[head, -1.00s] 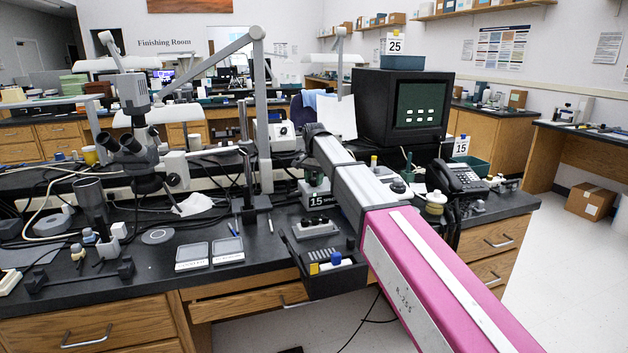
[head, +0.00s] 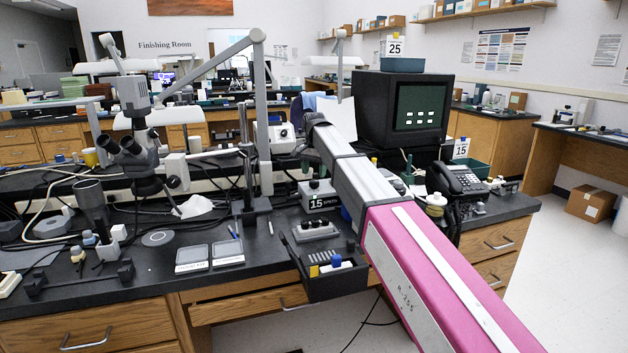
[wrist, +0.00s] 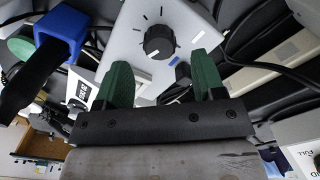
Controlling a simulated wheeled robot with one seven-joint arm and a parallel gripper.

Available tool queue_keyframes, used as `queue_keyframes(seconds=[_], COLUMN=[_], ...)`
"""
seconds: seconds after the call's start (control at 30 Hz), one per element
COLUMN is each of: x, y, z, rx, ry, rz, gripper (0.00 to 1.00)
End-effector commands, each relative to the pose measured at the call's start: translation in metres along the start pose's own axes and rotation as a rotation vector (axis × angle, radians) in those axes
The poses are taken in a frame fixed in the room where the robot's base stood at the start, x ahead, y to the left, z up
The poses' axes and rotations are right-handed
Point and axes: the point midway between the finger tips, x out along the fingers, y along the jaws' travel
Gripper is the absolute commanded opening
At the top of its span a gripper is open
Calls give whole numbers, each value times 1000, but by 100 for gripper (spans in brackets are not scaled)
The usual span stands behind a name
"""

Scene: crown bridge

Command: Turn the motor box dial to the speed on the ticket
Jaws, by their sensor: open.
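A small pale mark shows near the dial's lower edge; I cannot read the setting surely. My gripper (wrist: 167,84) is open, its two green fingers apart. It is above the box, nothing between the fingers; the dial lies beyond the fingertips in the wrist view.
A dark tray (head: 335,282) with small coloured pieces is at the bench's front edge. A microscope (head: 138,150) and a lamp arm stand left; a monitor (head: 402,108) and phone (head: 457,182) stand right. A blue object (wrist: 62,30) and cables lie close to the box.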

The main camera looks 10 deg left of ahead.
Motion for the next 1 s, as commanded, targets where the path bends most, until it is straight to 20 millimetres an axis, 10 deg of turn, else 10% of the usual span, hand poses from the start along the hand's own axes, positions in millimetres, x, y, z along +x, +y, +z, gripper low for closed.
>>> queue_keyframes(seconds=[0.4, 1.0], x=[-60, -64], y=[0, 0], z=[0, 0], rx=[0, 0], ry=[0, 0], rz=[0, 0], gripper=[63, 63])
